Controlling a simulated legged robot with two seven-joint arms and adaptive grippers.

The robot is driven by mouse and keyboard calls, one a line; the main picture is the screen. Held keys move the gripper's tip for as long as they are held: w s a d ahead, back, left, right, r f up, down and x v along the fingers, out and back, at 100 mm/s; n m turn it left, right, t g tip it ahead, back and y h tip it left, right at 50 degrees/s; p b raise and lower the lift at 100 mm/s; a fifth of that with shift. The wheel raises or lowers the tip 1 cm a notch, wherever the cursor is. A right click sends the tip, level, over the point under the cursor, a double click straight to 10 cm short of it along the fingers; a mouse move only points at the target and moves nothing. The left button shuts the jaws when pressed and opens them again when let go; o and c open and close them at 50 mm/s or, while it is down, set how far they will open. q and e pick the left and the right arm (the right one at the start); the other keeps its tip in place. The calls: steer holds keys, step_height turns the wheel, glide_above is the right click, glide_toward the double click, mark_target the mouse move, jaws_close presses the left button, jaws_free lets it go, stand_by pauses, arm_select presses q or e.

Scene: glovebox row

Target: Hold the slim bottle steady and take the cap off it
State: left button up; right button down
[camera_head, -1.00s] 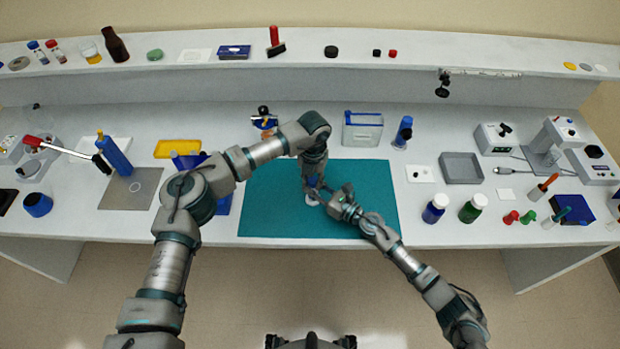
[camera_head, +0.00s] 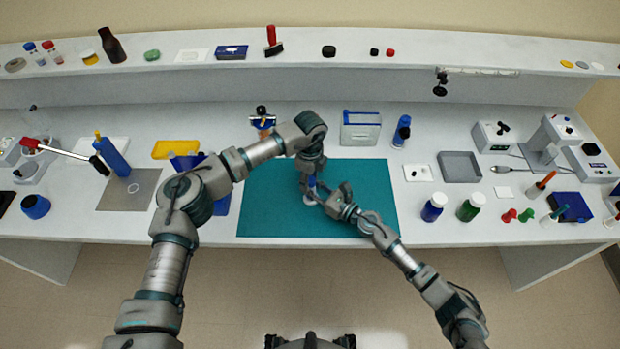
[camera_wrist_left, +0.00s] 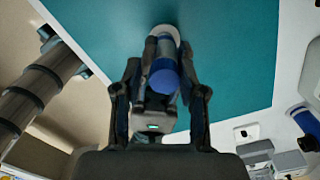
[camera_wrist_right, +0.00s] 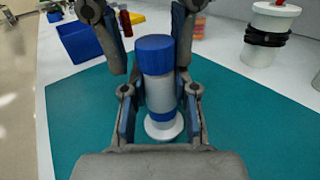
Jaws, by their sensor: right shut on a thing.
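The slim bottle (camera_wrist_right: 156,95) is white with a blue cap (camera_wrist_right: 154,55) and a blue band low down. It stands upright on a round white base (camera_wrist_right: 164,127) on the teal mat (camera_head: 270,205). My right gripper (camera_wrist_right: 160,100) is shut on the bottle's body, below the cap. My left gripper (camera_wrist_right: 150,50) points down from above, its fingers on both sides of the cap. A gap shows beside its left finger, so it looks open. In the left wrist view, the cap (camera_wrist_left: 164,80) sits between the fingers. In the head view, both grippers partly hide the bottle.
Behind the mat stand a clear box with a blue lid (camera_head: 361,130) and a blue bottle (camera_head: 401,132). To the right are a grey tray (camera_head: 461,167) and two capped jars (camera_head: 433,207). The mat is clear around the bottle.

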arm_select(q)
steer(key=shift+o, duration=1.2)
steer(key=shift+a+f, duration=0.1)
steer(key=shift+a, duration=0.25)
arm_select(e)
steer(key=shift+w+d+f, duration=0.1)
steer(key=shift+w+d, duration=0.2)
steer(key=shift+d, duration=0.05)
arm_select(q)
steer(key=shift+s+a, duration=0.1)
arm_select(e)
steer(key=shift+s+a, duration=0.2)
steer(key=shift+a, duration=0.35)
arm_select(q)
steer(key=shift+d, duration=0.2)
arm_select(e)
steer(key=shift+d, duration=0.1)
